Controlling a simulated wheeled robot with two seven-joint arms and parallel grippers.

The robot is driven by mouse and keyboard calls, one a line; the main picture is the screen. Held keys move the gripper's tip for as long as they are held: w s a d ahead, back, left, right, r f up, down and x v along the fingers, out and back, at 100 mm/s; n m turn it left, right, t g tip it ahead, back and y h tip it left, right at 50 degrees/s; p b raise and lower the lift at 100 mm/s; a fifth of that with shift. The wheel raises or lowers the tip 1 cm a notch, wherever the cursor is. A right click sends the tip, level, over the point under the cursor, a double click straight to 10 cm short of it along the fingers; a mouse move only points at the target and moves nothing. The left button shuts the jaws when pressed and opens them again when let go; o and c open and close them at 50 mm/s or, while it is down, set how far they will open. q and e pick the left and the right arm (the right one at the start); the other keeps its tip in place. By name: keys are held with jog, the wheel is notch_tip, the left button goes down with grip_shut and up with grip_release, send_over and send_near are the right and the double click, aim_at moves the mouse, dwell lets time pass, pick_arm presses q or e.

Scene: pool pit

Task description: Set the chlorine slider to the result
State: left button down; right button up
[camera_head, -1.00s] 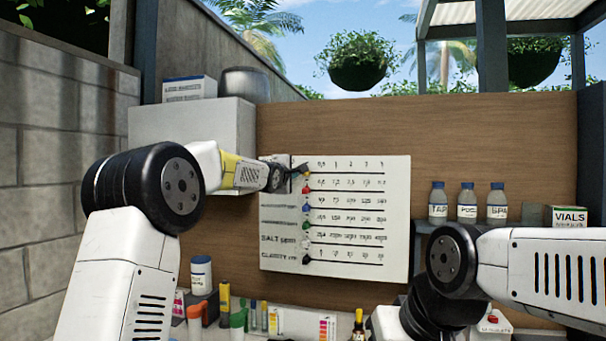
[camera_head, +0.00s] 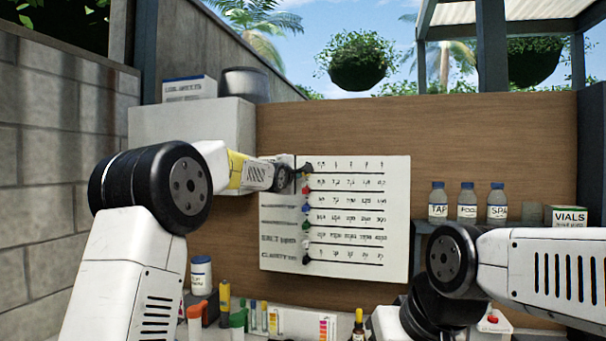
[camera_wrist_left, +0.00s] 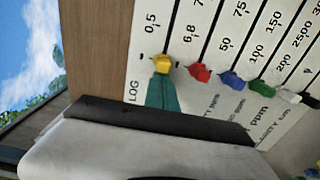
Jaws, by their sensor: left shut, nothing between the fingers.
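The white log board (camera_head: 395,265) on the wooden wall has several printed scale rows, each with a coloured slider knob at its left end. In the left wrist view the yellow knob (camera_wrist_left: 163,63) sits at the left end of the top row, near the 0.5 mark. I take this row as chlorine, but its name is hidden. My left gripper (camera_head: 306,169) is shut and empty at that end, hiding the yellow knob in the head view. Its teal fingertips (camera_wrist_left: 163,92) are right beside the knob; contact is unclear. My right gripper is out of view.
Red (camera_wrist_left: 199,73), blue (camera_wrist_left: 232,81) and green (camera_wrist_left: 262,87) knobs lie close beside the yellow one. Labelled bottles (camera_head: 467,203) and a vials box (camera_head: 565,217) stand on the right. Test bottles and colour cards (camera_head: 327,325) are below. The board's right side is clear.

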pick_arm(q)
jog(key=shift+s+d, duration=0.25)
jog(key=shift+d, duration=0.5)
jog(key=shift+s+d, duration=0.2)
jog(key=shift+d, duration=0.55)
jog(key=shift+s+d, duration=0.25)
jog(key=shift+d, duration=0.5)
jog(key=s+a, duration=0.4)
jog(key=s, duration=0.2)
jog(key=shift+s, duration=0.1)
jog(key=s+a+f+m+g+y, duration=0.1)
jog(key=s+a+f+m+g, duration=0.2)
jog(key=s+a+f, duration=0.45)
jog(key=s+a+f+m+g+y, duration=0.1)
jog(key=s+a+f+m+g, duration=0.25)
jog(key=s, duration=0.75)
jog(key=s+a+f+m+g, duration=0.2)
jog(key=s+f, duration=0.6)
jog(key=s, duration=0.4)
jog(key=s+a+f+m+g+y, duration=0.1)
jog(key=s+a+f+m, duration=0.3)
jog(key=s, duration=0.8)
notch_tip(320, 180, down, 4)
jog(key=shift+f+m+g, duration=0.1)
jog(key=shift+m+g, duration=0.65)
jog(key=shift+m, duration=0.5)
